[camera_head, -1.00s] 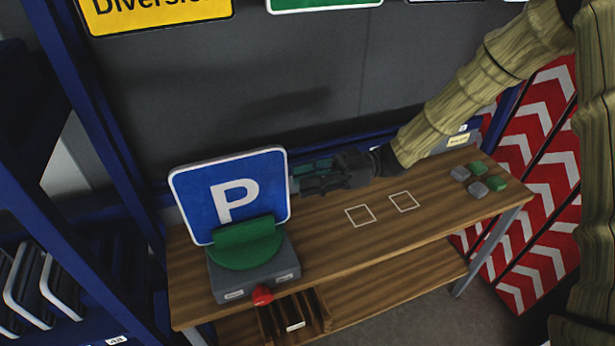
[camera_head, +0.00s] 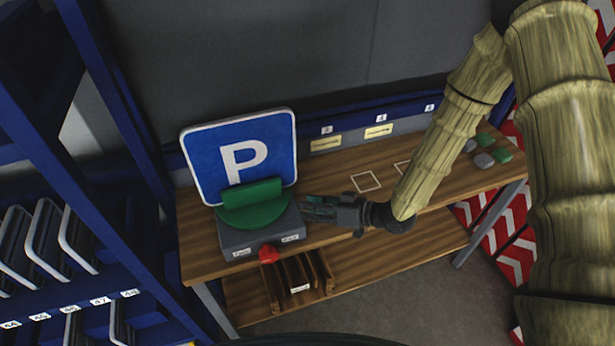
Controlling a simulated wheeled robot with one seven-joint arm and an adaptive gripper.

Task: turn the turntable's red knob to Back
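The turntable is a grey box (camera_head: 232,238) with a green round top and green holder (camera_head: 254,214), at the left end of the wooden bench. A blue square P sign (camera_head: 215,163) stands upright in the holder. The red knob (camera_head: 268,254) sits low on the box's front face, between two small white labels whose words are too small to read surely. My gripper (camera_head: 309,208) is just right of the turntable, fingers pointing left, above and to the right of the knob and apart from it. Whether its fingers are open is unclear.
The wooden bench (camera_head: 350,208) has white outlined squares and green and grey blocks (camera_head: 502,155) at its right. A slotted wooden rack (camera_head: 301,280) sits below the knob. Blue shelving (camera_head: 105,180) stands left; red-white chevron boards (camera_head: 520,255) stand right.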

